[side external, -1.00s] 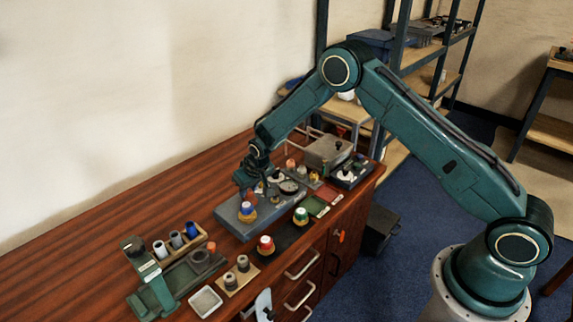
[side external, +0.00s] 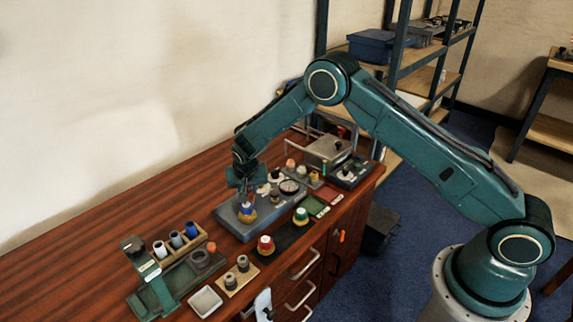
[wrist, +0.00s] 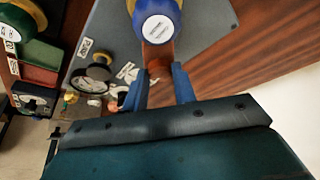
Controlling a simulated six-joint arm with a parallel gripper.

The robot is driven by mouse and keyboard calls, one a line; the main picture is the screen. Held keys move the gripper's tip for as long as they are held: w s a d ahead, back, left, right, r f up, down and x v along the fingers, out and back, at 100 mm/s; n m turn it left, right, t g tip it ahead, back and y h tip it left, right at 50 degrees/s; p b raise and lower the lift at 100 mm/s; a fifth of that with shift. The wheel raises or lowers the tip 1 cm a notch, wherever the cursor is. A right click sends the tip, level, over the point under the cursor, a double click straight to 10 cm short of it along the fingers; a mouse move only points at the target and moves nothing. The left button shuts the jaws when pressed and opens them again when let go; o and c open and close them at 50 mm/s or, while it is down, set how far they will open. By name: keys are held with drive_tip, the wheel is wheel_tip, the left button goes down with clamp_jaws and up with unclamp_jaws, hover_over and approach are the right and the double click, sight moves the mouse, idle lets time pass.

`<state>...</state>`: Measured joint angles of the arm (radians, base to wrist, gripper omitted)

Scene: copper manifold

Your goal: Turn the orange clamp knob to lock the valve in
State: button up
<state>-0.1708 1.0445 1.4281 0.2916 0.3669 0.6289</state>
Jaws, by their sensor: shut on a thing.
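The valve (side external: 247,208) with a blue and white top stands upright in the grey manifold plate (side external: 228,219). In the wrist view the valve (wrist: 157,27) shows its white label face and blue rim at the top. My gripper (side external: 245,193) is right at the valve, pointing down. In the wrist view my gripper (wrist: 160,76) has its two blue fingers on either side of the orange clamp knob (wrist: 156,55), next to the valve, and is shut on it. The knob is partly hidden by the fingers; its turn angle cannot be told.
A gauge (side external: 289,187) and small fittings stand on the plate right of the valve. Red-topped (side external: 265,245) and green-topped (side external: 301,215) valves stand in front. A rack of cylinders (side external: 178,240) is at the left. The wood bench behind the plate is clear.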

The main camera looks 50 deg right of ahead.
drive_tip(key=o, duration=1)
drive_tip(key=shift+r, duration=0.15)
drive_tip(key=v, duration=1.3)
drive_tip(key=shift+r, duration=0.25)
drive_tip(key=shift+s, duration=0.1)
drive_tip(key=shift+r, duration=0.1)
